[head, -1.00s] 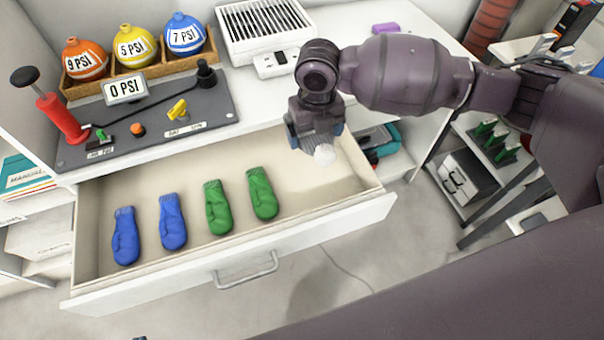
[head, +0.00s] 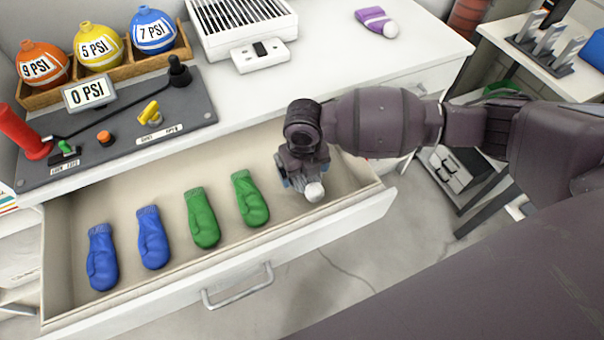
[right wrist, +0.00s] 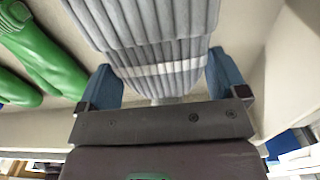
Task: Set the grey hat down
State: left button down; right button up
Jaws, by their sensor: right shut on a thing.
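The grey hat (right wrist: 155,35) is ribbed knit with a pale stripe and fills the upper middle of the right wrist view. My right gripper (right wrist: 165,85) is shut on it, with a blue finger on each side. In the head view my right gripper (head: 303,180) is over the right end of the open drawer (head: 335,219). Only a little of the hat and its white pompom (head: 314,192) show there. I cannot tell whether the hat touches the drawer floor. My left gripper is not in view.
Two blue mittens (head: 152,237) and two green mittens (head: 203,218) lie in the drawer, left of my right gripper. A purple hat (head: 377,21) lies on the white countertop (head: 330,60). A grey control panel (head: 120,125) and a white vented box (head: 243,30) stand there too.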

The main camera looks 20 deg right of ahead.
notch_tip(320, 180, down, 2)
jog(key=shift+s+f, duration=0.1)
jog(key=shift+f, duration=0.3)
jog(key=shift+r, duration=0.15)
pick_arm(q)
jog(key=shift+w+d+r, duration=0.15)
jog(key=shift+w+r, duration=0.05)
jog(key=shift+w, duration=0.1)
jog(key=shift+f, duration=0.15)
pick_arm(e)
jog(key=shift+f, duration=0.2)
jog(key=o, duration=0.7)
jog(key=shift+r, duration=0.15)
